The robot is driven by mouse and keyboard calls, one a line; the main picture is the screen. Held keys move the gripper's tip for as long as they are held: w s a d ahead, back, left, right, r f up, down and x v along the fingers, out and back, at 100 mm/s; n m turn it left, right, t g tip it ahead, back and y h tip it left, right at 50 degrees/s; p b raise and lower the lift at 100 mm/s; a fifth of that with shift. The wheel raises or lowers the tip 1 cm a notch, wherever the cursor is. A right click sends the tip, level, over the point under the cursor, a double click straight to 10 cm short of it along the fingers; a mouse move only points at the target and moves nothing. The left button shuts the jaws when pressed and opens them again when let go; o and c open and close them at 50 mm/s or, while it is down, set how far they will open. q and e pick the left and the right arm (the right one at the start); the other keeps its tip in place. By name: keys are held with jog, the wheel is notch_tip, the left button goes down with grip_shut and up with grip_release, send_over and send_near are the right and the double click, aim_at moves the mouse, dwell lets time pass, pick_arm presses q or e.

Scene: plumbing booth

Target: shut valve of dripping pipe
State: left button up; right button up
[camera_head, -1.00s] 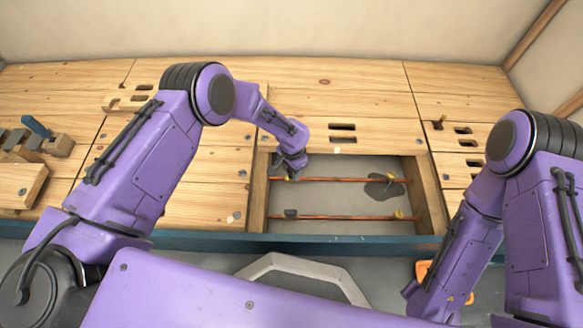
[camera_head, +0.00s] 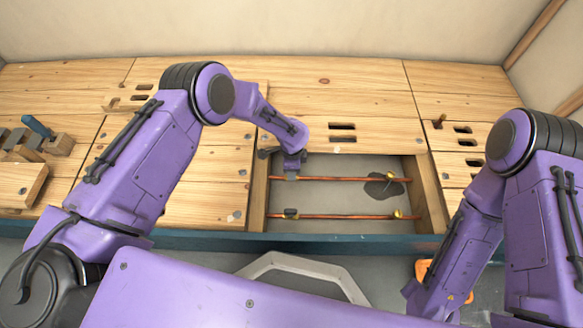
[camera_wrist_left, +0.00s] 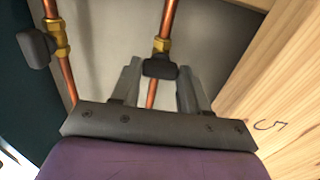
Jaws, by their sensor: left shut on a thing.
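Two copper pipes run across an opening in the wooden bench. A dark wet patch (camera_head: 383,186) lies under the right part of the far pipe (camera_head: 340,179), near its brass fitting (camera_head: 390,177). My left gripper (camera_head: 291,176) is at the left end of this far pipe. In the left wrist view, the far pipe's dark valve handle (camera_wrist_left: 160,66) sits between the two fingers of my left gripper (camera_wrist_left: 158,85), which is shut on it. The near pipe (camera_head: 345,217) has its own dark valve handle (camera_head: 291,213), also in the left wrist view (camera_wrist_left: 35,48). My right gripper is out of view.
Wooden walls edge the opening, with a side board (camera_head: 430,192) at the right and a teal front edge (camera_head: 330,241). Slotted wooden panels (camera_head: 340,132) lie behind it. A wooden block with a blue-handled tool (camera_head: 38,127) is at far left. An orange object (camera_head: 424,270) is beside my right arm.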

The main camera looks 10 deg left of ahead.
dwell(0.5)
pick_arm(q)
jog(key=o, duration=1.1)
jog(key=shift+c, duration=0.2)
notch_tip(320, 180, up, 10)
jog(key=p, duration=0.4)
jog(key=shift+r+p, duration=0.25)
jog(key=shift+p, duration=0.05)
